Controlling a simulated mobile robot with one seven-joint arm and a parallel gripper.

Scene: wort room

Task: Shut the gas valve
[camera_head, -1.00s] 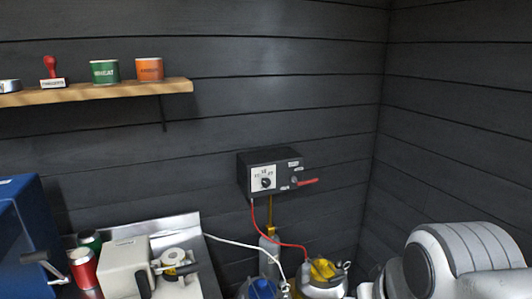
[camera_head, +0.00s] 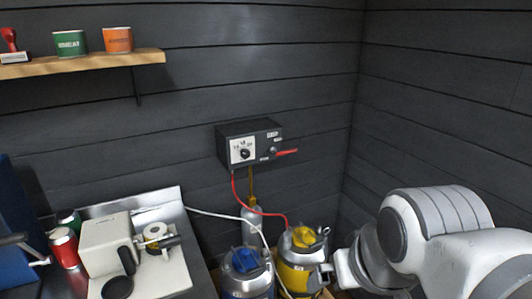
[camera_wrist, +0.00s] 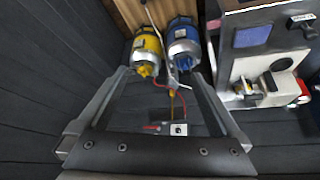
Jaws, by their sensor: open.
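A dark control box (camera_head: 249,144) hangs on the wall, with a white dial plate on its left side. A red lever (camera_head: 286,152) sticks out level to the right from its front. The box (camera_wrist: 178,129) and the red lever (camera_wrist: 152,128) also show small in the wrist view, seen between the fingers and close above the palm bar. My gripper (camera_head: 322,277) is low and right of the box in the head view, by the yellow keg and apart from the lever. In the wrist view my gripper (camera_wrist: 158,76) is open and empty, its fingers wide apart.
A yellow keg (camera_head: 297,262) and a blue-topped keg (camera_head: 247,274) stand below the box, with a red hose and a white hose. A grey bottle (camera_head: 251,221) is behind them. A steel counter with a beige device (camera_head: 107,243) is at left. A wooden shelf (camera_head: 90,62) hangs above.

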